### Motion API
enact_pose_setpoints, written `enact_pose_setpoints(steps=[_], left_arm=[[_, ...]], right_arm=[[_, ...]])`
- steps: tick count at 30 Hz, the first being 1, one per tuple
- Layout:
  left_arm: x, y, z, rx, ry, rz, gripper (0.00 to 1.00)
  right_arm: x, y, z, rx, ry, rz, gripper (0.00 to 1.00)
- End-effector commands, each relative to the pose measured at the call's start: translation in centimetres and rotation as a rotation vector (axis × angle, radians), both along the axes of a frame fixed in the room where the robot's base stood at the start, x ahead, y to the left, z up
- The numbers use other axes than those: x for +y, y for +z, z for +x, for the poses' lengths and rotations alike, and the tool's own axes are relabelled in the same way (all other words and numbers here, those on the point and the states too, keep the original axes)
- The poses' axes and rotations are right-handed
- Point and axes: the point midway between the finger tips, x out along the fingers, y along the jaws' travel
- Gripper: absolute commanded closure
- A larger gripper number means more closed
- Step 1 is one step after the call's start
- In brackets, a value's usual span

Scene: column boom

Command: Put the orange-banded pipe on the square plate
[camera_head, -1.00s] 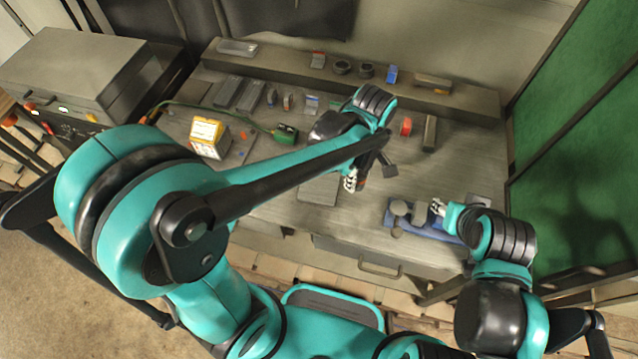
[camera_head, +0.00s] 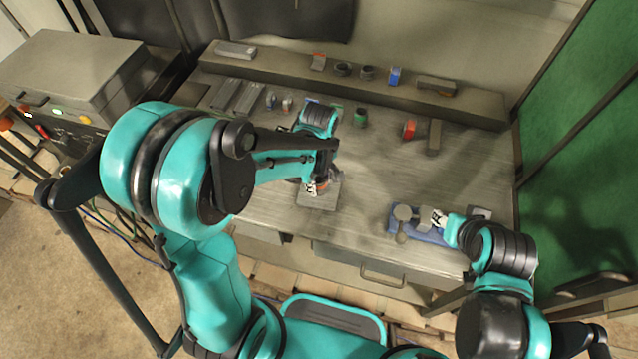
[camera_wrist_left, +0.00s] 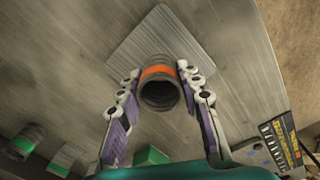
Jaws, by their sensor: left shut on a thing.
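The orange-banded pipe (camera_wrist_left: 160,85) is a short, dark grey, hollow tube. In the left wrist view it stands between the two fingers of my left gripper (camera_wrist_left: 161,91), which is shut on it. The square plate (camera_wrist_left: 150,40) is a flat grey sheet on the table, directly behind the pipe in that view. In the head view my left gripper (camera_head: 318,187) is over the plate (camera_head: 318,202) and mostly hides the pipe. I cannot tell whether the pipe touches the plate. My right gripper (camera_head: 439,217) is by a blue fixture; its jaw opening is unclear.
The blue fixture (camera_head: 425,234) with grey discs is at the front right. A raised shelf (camera_head: 300,80) with small parts runs along the back. The table's middle right is clear.

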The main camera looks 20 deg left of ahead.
Motion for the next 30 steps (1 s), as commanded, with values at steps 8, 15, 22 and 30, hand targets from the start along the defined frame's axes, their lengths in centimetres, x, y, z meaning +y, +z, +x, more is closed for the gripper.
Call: enact_pose_setpoints(steps=[8,15,22,30], left_arm=[[0.0,-0.1,0.0,0.000,0.000,0.000,0.99],[0.0,-0.2,0.0,0.000,0.000,0.000,0.44],[0.0,-0.2,0.0,0.000,0.000,0.000,0.44],[0.0,3.6,0.0,0.000,0.000,0.000,0.44]], right_arm=[[0.0,-0.1,0.0,0.000,0.000,0.000,0.60],[0.0,-0.2,0.0,0.000,0.000,0.000,0.60],[0.0,-0.1,0.0,0.000,0.000,0.000,0.60],[0.0,1.5,0.0,0.000,0.000,0.000,0.60]])
